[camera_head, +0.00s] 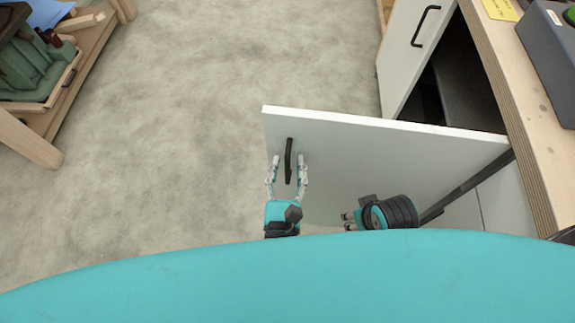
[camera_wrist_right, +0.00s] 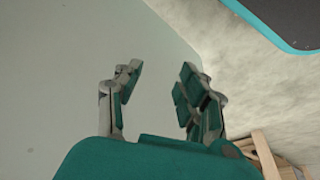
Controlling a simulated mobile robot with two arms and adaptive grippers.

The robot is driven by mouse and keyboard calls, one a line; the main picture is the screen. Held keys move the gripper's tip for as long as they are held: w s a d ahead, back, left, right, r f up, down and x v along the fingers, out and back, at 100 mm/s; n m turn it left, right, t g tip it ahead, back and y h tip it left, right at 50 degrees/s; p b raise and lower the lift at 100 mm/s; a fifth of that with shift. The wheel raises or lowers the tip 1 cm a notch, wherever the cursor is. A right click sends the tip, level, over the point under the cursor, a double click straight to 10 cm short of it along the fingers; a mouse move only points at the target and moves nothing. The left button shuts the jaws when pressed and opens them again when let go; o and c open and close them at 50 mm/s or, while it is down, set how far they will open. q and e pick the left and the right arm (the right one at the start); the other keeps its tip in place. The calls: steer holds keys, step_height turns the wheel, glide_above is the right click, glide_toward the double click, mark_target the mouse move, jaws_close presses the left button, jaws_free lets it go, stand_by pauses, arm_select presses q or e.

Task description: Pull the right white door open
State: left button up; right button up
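The right white door (camera_head: 390,160) stands swung out from the wooden cabinet, with its black handle (camera_head: 288,160) near its free edge. My left gripper (camera_head: 288,170) is open, with one finger on each side of that handle; I cannot tell whether they touch it. My right gripper (camera_head: 346,218) is beside the lower part of the door, partly hidden by its own wrist in the head view. In the right wrist view the right gripper (camera_wrist_right: 160,85) has its fingers apart and nothing between them. A pale panel (camera_wrist_right: 60,70), seemingly the door, fills the left there.
Another white door (camera_head: 405,50) with a black handle is at the top right. The dark cabinet interior (camera_head: 455,80) shows between the doors. The wooden countertop (camera_head: 520,110) carries a grey box (camera_head: 553,60). A wooden shelf (camera_head: 30,140) stands at left. The floor between is clear.

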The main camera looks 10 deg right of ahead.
arm_select(q)
steer(key=s+a, duration=0.2)
steer(key=s, duration=0.9)
steer(key=shift+s+a, duration=0.2)
steer(key=shift+s, duration=0.2)
